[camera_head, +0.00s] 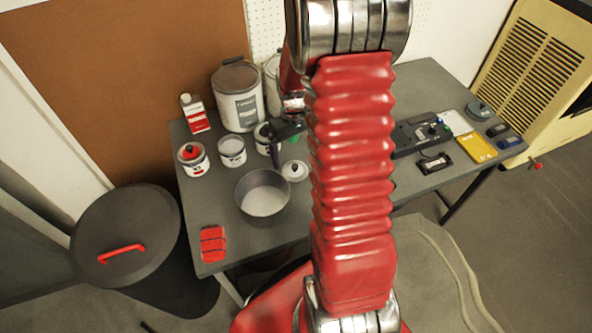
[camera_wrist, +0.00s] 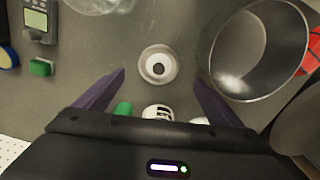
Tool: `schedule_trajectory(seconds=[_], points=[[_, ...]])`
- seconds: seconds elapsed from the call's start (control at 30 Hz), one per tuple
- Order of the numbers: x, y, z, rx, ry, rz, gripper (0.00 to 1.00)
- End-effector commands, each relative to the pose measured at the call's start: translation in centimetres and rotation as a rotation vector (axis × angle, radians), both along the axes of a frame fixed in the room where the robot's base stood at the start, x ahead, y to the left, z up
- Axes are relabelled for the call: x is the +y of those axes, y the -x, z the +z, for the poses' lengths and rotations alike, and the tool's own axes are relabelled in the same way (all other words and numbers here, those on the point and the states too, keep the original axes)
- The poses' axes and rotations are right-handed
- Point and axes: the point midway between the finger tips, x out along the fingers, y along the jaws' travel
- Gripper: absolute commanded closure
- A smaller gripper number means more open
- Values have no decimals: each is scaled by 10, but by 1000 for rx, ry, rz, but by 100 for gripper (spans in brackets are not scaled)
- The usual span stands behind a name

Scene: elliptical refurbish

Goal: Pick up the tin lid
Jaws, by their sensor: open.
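The tin lid, a small pale round lid with a dark knob (camera_head: 294,171), lies on the grey workbench (camera_head: 222,255) just right of the metal pot (camera_head: 262,195). In the wrist view the lid (camera_wrist: 146,73) lies flat just ahead of and between my dark purple fingertips, with the pot (camera_wrist: 247,82) to its right. My gripper (camera_wrist: 161,77) is open and empty, above the bench. In the head view my red arm hides part of my gripper (camera_head: 286,140) and some of the bench.
Several small tins, including a red-topped one (camera_head: 192,158), stand behind the pot. A large paint can (camera_head: 239,97) and a red-and-white bottle (camera_head: 195,115) stand at the back. A red block set (camera_head: 213,244) lies at the front left. Tools and a yellow device (camera_head: 476,148) lie at the right.

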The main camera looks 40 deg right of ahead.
Motion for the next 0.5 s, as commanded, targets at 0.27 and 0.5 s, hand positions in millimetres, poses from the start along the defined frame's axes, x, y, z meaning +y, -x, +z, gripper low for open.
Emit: schedule_trajectory(seconds=[0.27, 0.5], points=[[0, 0, -18, 0, 0, 0, 11], [0, 0, -18, 0, 0, 0, 11]])
